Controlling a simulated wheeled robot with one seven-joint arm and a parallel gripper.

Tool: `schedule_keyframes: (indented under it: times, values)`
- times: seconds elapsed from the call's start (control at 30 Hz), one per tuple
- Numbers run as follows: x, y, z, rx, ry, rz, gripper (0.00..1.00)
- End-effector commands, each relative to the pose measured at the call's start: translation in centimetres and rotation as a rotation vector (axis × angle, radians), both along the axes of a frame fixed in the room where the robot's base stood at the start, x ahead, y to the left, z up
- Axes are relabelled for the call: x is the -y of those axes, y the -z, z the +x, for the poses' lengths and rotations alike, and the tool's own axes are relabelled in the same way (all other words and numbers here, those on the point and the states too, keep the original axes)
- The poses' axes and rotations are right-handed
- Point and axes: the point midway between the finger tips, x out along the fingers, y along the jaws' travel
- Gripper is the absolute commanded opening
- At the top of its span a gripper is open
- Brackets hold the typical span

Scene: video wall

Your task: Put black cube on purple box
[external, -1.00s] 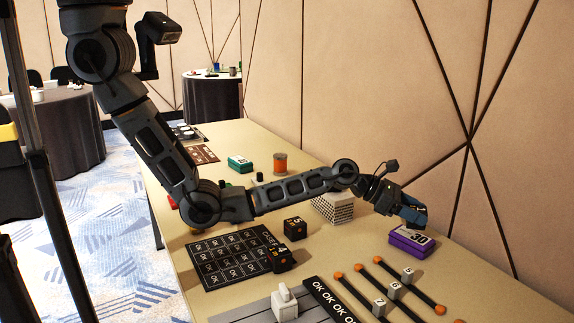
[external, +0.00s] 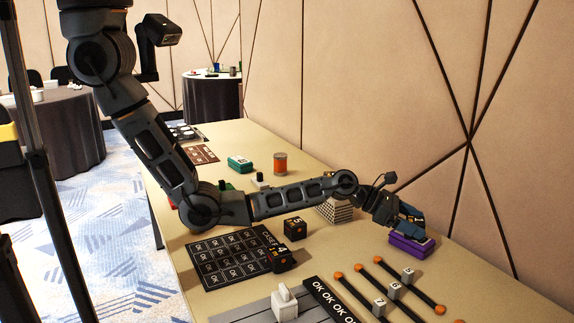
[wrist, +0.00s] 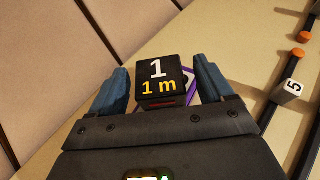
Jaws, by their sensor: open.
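The purple box (external: 408,247) sits on the table at the right of the external view, under my gripper (external: 408,218). In the wrist view a black cube (wrist: 158,74) marked "1" and "1 m" is between the two blue fingers of my gripper (wrist: 164,72). The fingers are open, with a gap visible on each side of the cube. The purple box (wrist: 189,86) shows beneath the cube, mostly hidden by it. The cube looks to be on the box, though the contact is hidden.
Two other black cubes, one (external: 294,228) beside and one (external: 281,257) on the edge of the black grid mat (external: 215,262), stand left. Black rods with orange ends (external: 395,289) lie in front of the box. The wall is close behind.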

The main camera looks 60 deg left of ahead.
Motion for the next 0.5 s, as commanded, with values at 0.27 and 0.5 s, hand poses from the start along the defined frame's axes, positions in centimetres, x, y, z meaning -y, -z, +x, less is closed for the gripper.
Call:
schedule_keyframes:
  times: [0.27,0.5]
  values:
    - [-0.9,-0.8,-0.8,0.001,-0.001,0.0,0.8]
    - [-4.0,-2.7,-3.9,0.001,-0.002,0.0,0.8]
